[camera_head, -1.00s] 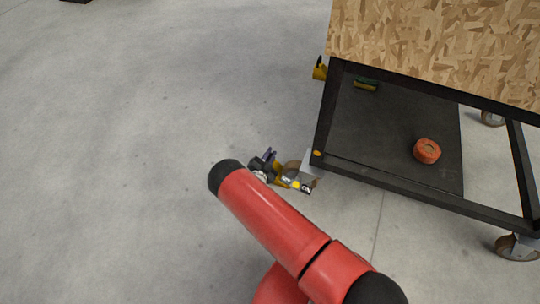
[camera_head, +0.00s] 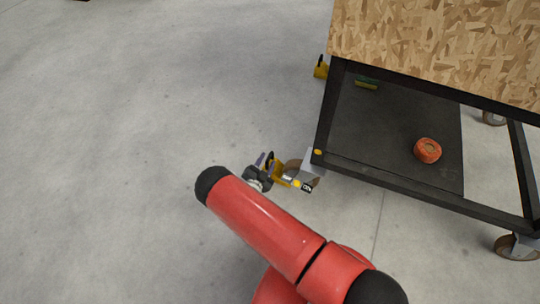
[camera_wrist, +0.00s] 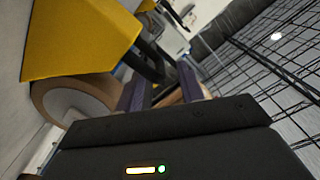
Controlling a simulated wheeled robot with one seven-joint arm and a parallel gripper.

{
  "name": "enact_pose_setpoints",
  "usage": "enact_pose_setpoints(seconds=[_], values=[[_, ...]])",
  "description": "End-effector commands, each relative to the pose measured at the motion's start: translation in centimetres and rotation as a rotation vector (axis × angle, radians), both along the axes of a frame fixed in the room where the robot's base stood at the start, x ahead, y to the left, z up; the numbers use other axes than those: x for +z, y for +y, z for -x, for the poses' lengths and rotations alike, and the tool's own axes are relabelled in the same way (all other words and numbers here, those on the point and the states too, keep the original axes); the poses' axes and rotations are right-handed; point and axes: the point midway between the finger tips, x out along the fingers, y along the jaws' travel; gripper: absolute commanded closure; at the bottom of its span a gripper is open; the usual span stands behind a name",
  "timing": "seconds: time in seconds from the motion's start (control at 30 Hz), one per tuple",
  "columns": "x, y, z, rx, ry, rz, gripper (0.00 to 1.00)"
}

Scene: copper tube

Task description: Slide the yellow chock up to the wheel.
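The yellow chock (camera_head: 279,172) stands on the floor beside the brown caster wheel (camera_head: 292,165) at the cart's near left corner. Whether they touch is not clear. In the wrist view the chock (camera_wrist: 75,42) fills the upper left, with the wheel (camera_wrist: 68,97) showing below it. My gripper (camera_head: 264,162) is low, just left of the chock. In the wrist view its two fingers (camera_wrist: 160,90) stand apart with a visible gap. A dark bar shows behind this gap; I cannot tell whether it is the chock's handle.
The cart's dark frame and lower shelf (camera_head: 390,125) fill the right, under a chipboard top (camera_head: 440,50). An orange roll (camera_head: 427,150) lies on the shelf. Another yellow chock (camera_head: 320,69) is at the cart's far left corner. The floor to the left is clear.

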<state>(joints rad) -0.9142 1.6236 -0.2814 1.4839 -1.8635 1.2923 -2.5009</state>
Motion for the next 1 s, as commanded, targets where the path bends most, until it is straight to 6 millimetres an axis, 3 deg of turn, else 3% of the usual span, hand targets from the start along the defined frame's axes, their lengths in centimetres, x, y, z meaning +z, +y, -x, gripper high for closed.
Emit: enact_pose_setpoints(seconds=[0.1, 0.27, 1.0], values=[[0.0, 0.7, 1.7, 0.002, 0.000, 0.002, 0.62], [0.0, 1.0, 2.8, 0.000, 0.000, 0.001, 0.62], [0.0, 1.0, 2.9, 0.000, 0.000, 0.001, 0.62]])
